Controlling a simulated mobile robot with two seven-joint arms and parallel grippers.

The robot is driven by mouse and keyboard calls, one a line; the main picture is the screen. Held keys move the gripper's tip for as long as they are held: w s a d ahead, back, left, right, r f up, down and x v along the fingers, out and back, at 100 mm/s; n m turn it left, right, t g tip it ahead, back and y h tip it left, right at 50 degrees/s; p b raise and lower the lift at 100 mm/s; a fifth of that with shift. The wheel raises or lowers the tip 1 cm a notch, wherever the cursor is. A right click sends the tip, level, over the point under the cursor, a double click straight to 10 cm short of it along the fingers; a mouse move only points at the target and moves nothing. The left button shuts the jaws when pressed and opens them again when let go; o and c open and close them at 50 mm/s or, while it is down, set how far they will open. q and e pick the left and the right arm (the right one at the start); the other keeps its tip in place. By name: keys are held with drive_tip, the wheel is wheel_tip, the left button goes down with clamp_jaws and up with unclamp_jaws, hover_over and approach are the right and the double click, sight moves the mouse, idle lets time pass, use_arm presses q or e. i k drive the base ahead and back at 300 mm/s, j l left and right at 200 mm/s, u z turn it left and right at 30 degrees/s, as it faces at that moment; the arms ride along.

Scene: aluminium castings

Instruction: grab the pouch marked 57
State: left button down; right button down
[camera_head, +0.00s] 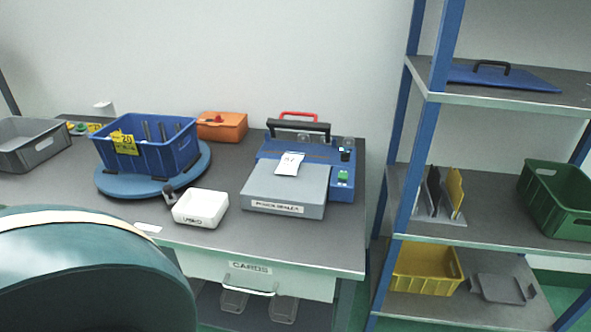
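A small white pouch (290,163) with dark marking lies tilted on top of the blue and grey pouch sealer (285,187), near its back bar. The marking is too small to read surely, though it may be 57. The sealer stands at the right end of the grey table, with a black handle bar across its back and a label on its front. Neither of my grippers is in view.
A white labelled tray (201,208), a blue crate (150,153) on a round blue turntable (112,186) and an orange box (222,127) share the table. A blue-post shelf (440,150) stands right. A large teal rounded object (85,270) blocks the lower left.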

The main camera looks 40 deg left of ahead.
sight(289, 164)
drive_tip(key=u, duration=1.35)
